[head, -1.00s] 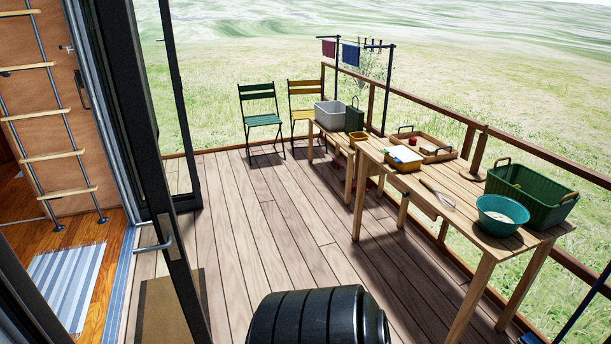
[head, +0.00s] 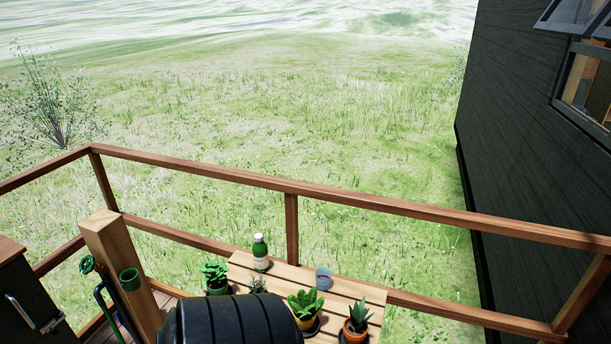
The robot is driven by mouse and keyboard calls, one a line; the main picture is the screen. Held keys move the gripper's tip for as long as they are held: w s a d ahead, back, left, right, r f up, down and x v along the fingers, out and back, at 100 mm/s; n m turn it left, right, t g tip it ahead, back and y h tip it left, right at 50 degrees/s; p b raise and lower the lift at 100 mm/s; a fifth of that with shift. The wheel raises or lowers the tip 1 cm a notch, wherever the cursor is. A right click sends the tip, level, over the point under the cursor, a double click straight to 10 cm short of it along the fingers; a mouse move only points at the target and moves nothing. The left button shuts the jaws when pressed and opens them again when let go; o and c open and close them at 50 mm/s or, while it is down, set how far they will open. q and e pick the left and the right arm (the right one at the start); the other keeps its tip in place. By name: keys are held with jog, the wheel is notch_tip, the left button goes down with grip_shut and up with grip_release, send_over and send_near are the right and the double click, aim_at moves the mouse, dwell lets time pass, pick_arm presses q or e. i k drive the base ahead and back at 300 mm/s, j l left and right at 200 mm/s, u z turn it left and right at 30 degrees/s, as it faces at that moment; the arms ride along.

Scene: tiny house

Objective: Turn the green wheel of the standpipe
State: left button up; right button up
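A standpipe shows at the lower left of the head view, by a thick wooden post (head: 120,270). A small green part that looks like the wheel (head: 87,264) sits at the left of the post, above a dark pipe or hose (head: 103,310). The lower part of the standpipe is cut off by the frame. Neither of my grippers is in view.
A slatted wooden table (head: 345,287) holds a green bottle (head: 260,252), a glass (head: 323,278) and several potted plants. A wooden railing (head: 390,207) runs behind. A dark cabinet with a handle (head: 22,312) stands far left; a dark house wall is right.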

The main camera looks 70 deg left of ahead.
aim_at(85, 262)
jog(key=k+j+u, duration=0.1)
jog(key=u, duration=0.35)
jog(key=k+j+u, duration=0.1)
jog(key=u, duration=0.35)
jog(key=j+u, duration=0.4)
jog(key=k+j+u, duration=0.1)
jog(key=u, duration=0.35)
jog(key=j+u, duration=0.2)
jog(key=u, duration=0.25)
